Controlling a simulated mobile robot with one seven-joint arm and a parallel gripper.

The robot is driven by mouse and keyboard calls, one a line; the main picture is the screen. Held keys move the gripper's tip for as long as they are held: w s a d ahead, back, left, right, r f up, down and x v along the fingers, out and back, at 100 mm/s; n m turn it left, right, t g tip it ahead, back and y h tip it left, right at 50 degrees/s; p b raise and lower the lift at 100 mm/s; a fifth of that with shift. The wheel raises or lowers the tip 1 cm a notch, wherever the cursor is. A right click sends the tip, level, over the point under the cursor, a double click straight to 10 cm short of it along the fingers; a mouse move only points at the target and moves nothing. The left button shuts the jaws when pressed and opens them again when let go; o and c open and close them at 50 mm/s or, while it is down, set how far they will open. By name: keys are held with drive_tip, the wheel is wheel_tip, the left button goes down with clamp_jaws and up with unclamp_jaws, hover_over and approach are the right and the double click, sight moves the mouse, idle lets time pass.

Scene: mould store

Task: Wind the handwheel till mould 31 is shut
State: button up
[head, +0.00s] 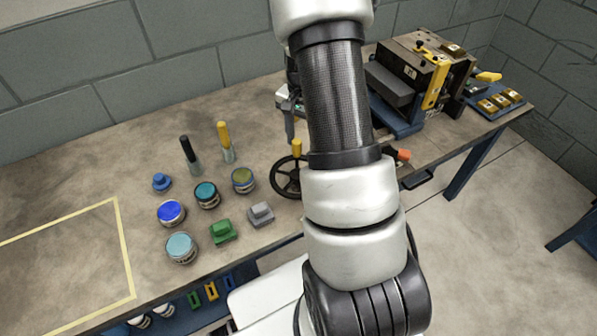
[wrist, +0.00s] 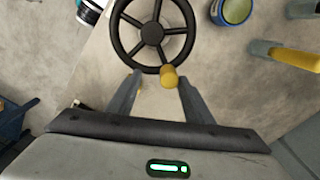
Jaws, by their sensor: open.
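The black spoked handwheel (head: 281,180) is at the bench's front edge, partly hidden behind my arm, with its yellow knob (head: 297,147) standing up. In the wrist view the handwheel (wrist: 152,31) fills the top middle, and its yellow knob (wrist: 169,77) is at the rim nearest me. My gripper (wrist: 161,82) is open, its two fingers spread on either side of the knob; I cannot tell whether either touches it. A brown block mould (head: 408,70) with a yellow bar and a small white label stands at the back right. The label is too small to read, and whether the halves meet is unclear.
Several lidded jars (head: 171,213), a green block (head: 223,232), a grey block (head: 261,214) and two upright handled tools (head: 226,143) stand left of the wheel. A blue tray (head: 497,101) with brass-coloured pieces lies right of the mould. The yellow-taped area (head: 60,262) is clear.

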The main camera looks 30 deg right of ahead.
wheel_tip(320, 180, up, 7)
drive_tip(key=p, duration=0.4)
drive_tip(key=shift+f, duration=0.2)
drive_tip(key=s+a+r+n+t+p, duration=0.1)
drive_tip(key=s+a+r+n+p, duration=0.3)
drive_tip(key=r, duration=0.7)
drive_tip(key=s+a+r+n+t, duration=0.2)
drive_tip(key=a+r, duration=0.5)
drive_tip(key=r, duration=0.4)
drive_tip(key=s+a+r+n+t+p, duration=0.2)
drive_tip(key=s+a+r+n, duration=0.4)
drive_tip(key=s+r, duration=0.4)
drive_tip(key=s+p, duration=0.1)
drive_tip(key=s, duration=0.2)
drive_tip(key=shift+a+r+t, duration=0.15)
drive_tip(key=shift+a+t, duration=0.05)
drive_tip(key=shift+t, duration=0.1)
